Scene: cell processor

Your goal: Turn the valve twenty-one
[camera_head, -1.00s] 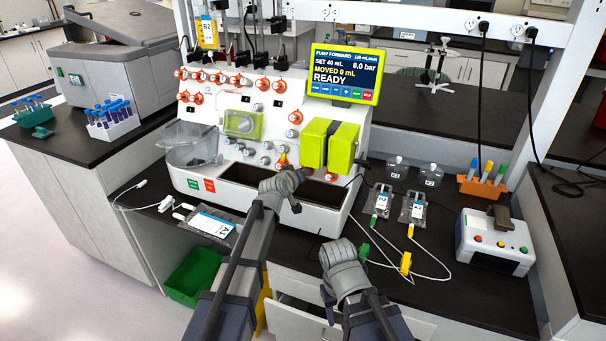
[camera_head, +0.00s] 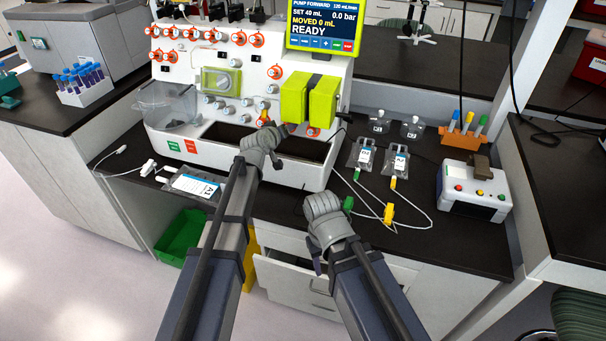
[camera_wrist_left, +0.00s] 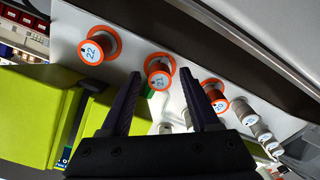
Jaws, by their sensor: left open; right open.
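Valve 21 (camera_wrist_left: 158,75), an orange-rimmed knob with a white label, shows in the left wrist view on the pale panel, between valve 22 (camera_wrist_left: 97,47) and valve 20 (camera_wrist_left: 216,98). My left gripper (camera_wrist_left: 163,90) is open, with dark fingers spread around the line of sight to valve 21; whether they reach it cannot be told. In the head view, my left gripper (camera_head: 272,140) is at the lower front of the cell processor (camera_head: 240,110), its fingers mostly hidden. My right gripper (camera_head: 323,208) hangs empty before the bench edge, its fingers largely hidden.
Green pump blocks (camera_head: 308,100) stick out of the panel beside the left gripper. A screen (camera_head: 325,22) reads READY. Fluid bags (camera_head: 365,155) and tubing lie on the right bench. A control box (camera_head: 473,192) stands farther right. A drawer (camera_head: 295,283) is partly open below.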

